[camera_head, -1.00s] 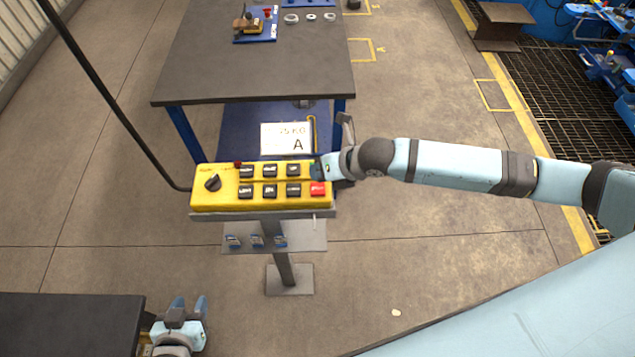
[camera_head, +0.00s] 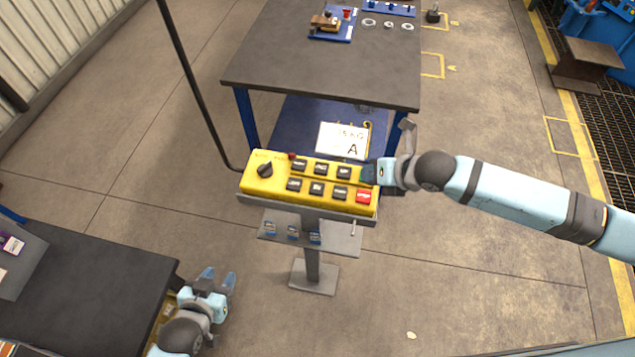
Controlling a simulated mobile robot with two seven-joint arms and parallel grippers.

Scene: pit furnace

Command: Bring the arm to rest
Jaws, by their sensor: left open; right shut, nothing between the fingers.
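My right arm reaches in from the right. My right gripper (camera_head: 368,174) is shut and empty at the right end of the yellow control box (camera_head: 256,184), close beside its buttons; I cannot tell whether it touches the box. The box carries a dark knob (camera_head: 265,170), several black buttons and a red button (camera_head: 362,197). My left gripper (camera_head: 217,278) is at the lower left, open and empty, its two fingers apart, just off the right edge of a dark table (camera_head: 95,275).
The control box stands on a grey post (camera_head: 312,262) with a small shelf (camera_head: 345,240). Behind it is a dark workbench (camera_head: 320,70) with a white sign (camera_head: 342,140) marked A below. A black cable rises from the box's left.

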